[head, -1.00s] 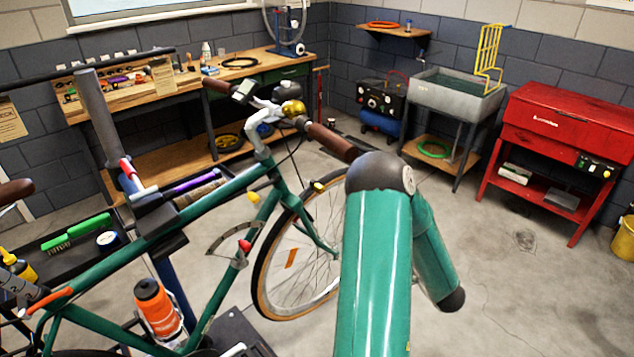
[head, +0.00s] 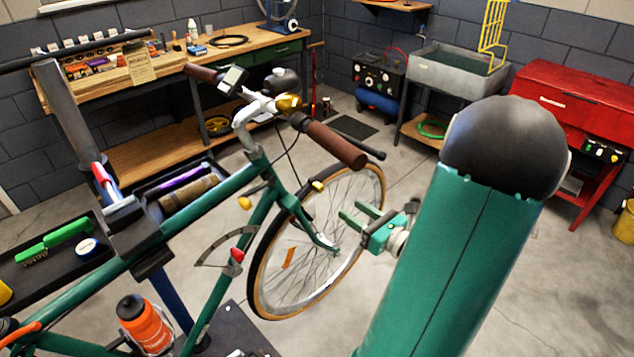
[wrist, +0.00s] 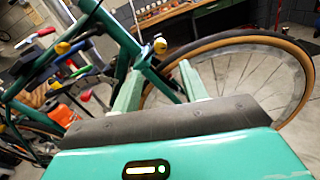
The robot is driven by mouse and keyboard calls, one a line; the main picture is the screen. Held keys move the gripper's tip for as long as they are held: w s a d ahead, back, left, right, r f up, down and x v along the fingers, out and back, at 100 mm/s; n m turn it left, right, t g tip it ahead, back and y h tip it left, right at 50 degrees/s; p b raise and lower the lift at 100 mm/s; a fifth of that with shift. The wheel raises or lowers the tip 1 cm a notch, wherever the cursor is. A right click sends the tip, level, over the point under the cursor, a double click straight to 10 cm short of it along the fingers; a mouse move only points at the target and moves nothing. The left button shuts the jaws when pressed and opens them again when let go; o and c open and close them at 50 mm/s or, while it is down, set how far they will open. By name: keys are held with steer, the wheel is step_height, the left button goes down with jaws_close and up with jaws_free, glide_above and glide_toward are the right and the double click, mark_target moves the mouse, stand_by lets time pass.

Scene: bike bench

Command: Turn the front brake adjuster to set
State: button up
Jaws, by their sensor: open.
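The green bicycle (head: 205,207) stands clamped in a work stand. By its fork is a small yellow knob (head: 318,186), and a second yellow knob (head: 245,203) is left of the head tube. Two yellow knobs also show in the wrist view, one beside the fork (wrist: 160,46) and one further left (wrist: 62,47). I cannot tell for sure which is the front brake adjuster. My gripper (head: 350,214) is open and empty, right of the fork and in front of the wheel, apart from the bike. In the wrist view its fingers (wrist: 161,68) point toward the fork.
The front wheel (head: 300,270) and the brown handlebar grip (head: 337,145) are close to my gripper. A wooden workbench (head: 170,75) stands behind. A grey sink (head: 455,75) and a red cabinet (head: 570,95) are at the right. Bare floor lies right of the wheel.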

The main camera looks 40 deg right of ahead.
mark_target(323, 190)
steer(key=w, duration=1.3)
steer(key=shift+a, duration=0.2)
jaws_close()
steer(key=shift+n, duration=1.5)
jaws_free()
